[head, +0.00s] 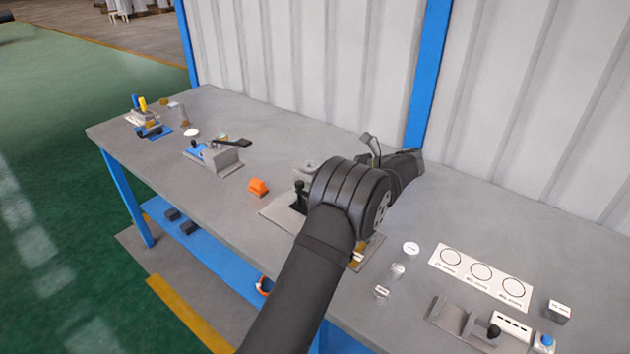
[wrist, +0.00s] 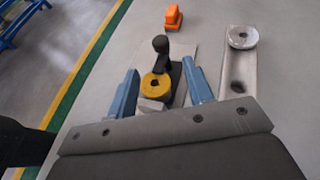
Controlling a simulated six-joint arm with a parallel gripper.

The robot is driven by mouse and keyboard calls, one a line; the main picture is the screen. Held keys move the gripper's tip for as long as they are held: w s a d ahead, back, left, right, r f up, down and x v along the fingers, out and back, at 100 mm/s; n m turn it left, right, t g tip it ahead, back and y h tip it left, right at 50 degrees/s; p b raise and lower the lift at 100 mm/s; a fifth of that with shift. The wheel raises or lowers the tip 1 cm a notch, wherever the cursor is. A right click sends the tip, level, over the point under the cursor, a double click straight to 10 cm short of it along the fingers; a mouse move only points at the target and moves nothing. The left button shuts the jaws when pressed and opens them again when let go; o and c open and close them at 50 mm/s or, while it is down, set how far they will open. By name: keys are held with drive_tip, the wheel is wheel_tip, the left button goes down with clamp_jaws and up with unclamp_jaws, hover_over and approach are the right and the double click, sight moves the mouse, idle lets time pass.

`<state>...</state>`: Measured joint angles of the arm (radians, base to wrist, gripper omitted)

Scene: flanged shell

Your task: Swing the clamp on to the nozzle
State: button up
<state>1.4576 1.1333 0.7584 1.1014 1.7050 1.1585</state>
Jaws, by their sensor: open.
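My gripper (wrist: 160,68) shows in the wrist view as two blue fingers, spread apart with a gap between them. Between and just beyond the fingers are a yellow ring (wrist: 155,87) with a dark centre hole and a grey block below it. A black knob (wrist: 161,45) on a dark stem stands just past the ring; it also shows in the head view (head: 299,188), left of my wrist. I cannot tell for sure which part is the clamp and which the nozzle. In the head view my arm hides the fingers and much of the fixture plate (head: 275,212).
A grey bar with a round disc (wrist: 242,37) lies right of the fingers in the wrist view. An orange block (head: 258,187) sits left of the plate. A blue-and-grey fixture (head: 213,155) stands farther left. Small cylinders and a white label sheet (head: 481,272) lie at right.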

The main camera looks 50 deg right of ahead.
sight(303, 183)
drive_tip(key=v, duration=0.5)
drive_tip(key=shift+s+d+r, duration=0.15)
drive_tip(key=shift+s, duration=0.1)
drive_tip(key=x, duration=1.7)
drive_tip(key=shift+w, duration=0.15)
